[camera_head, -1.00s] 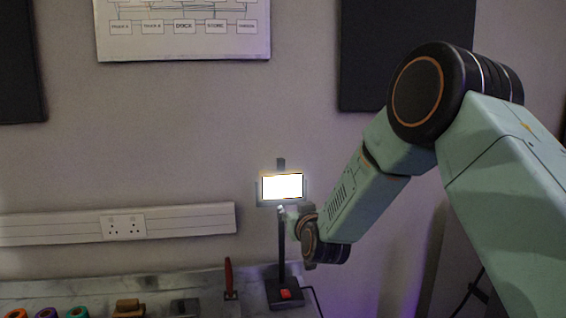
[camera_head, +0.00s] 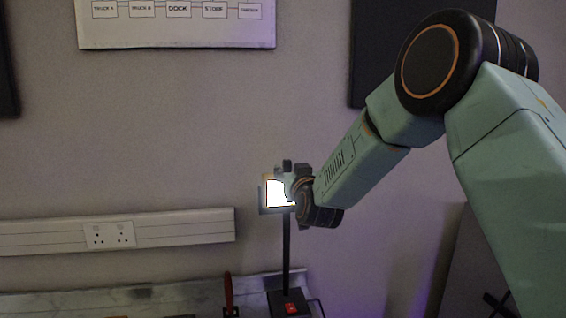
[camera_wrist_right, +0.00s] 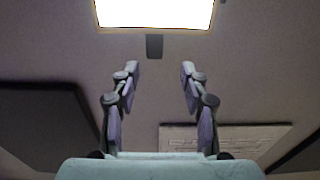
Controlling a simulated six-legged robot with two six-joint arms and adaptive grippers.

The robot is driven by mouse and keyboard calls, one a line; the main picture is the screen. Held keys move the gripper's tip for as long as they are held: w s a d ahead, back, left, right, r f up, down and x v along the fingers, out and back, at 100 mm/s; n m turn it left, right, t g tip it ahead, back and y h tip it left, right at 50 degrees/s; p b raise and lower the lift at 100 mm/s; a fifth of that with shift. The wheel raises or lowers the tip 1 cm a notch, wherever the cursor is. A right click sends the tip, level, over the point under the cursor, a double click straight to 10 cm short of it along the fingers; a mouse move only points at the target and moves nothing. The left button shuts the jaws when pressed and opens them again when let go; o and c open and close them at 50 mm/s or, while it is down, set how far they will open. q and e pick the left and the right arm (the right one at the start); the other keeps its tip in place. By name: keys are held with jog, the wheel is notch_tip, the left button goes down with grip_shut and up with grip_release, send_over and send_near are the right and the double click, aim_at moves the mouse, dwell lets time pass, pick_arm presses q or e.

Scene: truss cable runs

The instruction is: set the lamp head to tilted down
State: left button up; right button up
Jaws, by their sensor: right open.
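The lamp head (camera_head: 277,196) is a lit white panel in a dark frame, on a thin black post (camera_head: 287,255) above a base with a red switch (camera_head: 290,308). It faces roughly toward me; its exact tilt is hard to tell. My right gripper (camera_head: 284,178) is at the head's upper right and hides part of it. In the right wrist view, the gripper (camera_wrist_right: 160,68) is open and empty, and the bright panel (camera_wrist_right: 155,12) lies beyond the fingertips. A dark tab (camera_wrist_right: 154,46) on the panel's edge lies between and just beyond the fingertips. My left gripper is out of view.
A white wall trunking with sockets (camera_head: 110,235) runs to the left of the lamp. A red-handled tool (camera_head: 229,292) stands on the bench (camera_head: 150,297) left of the lamp base. A dark wall panel (camera_head: 375,60) and a poster (camera_head: 175,28) are above.

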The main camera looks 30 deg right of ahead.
aim_at(287, 165)
jog(key=w, duration=0.1)
jog(key=w+d, duration=0.1)
jog(key=w+d+p, duration=0.1)
jog(key=shift+w+d+f, duration=0.2)
jog(key=shift+w+d, duration=0.05)
jog(key=shift+w, duration=0.05)
jog(key=shift+w+a+r+p, duration=0.15)
jog(key=shift+w+p, duration=0.25)
jog(key=shift+w, duration=0.55)
jog(key=shift+w+a+r, duration=0.15)
jog(key=shift+w, duration=0.35)
jog(key=shift+w+d, duration=0.3)
jog(key=shift+d, duration=0.1)
jog(key=shift+w+d+f, duration=0.2)
jog(key=shift+d+f, duration=0.1)
jog(key=shift+a, duration=0.25)
jog(key=shift+c, duration=0.2)
jog(key=shift+a+r, duration=0.2)
jog(key=shift+a, duration=0.1)
jog(key=c, duration=0.3)
jog(key=shift+s+d, duration=0.15)
jog(key=shift+d, duration=0.25)
jog(key=c, duration=0.5)
jog(key=shift+f, duration=0.1)
grip_shut()
jog(key=shift+a, duration=0.25)
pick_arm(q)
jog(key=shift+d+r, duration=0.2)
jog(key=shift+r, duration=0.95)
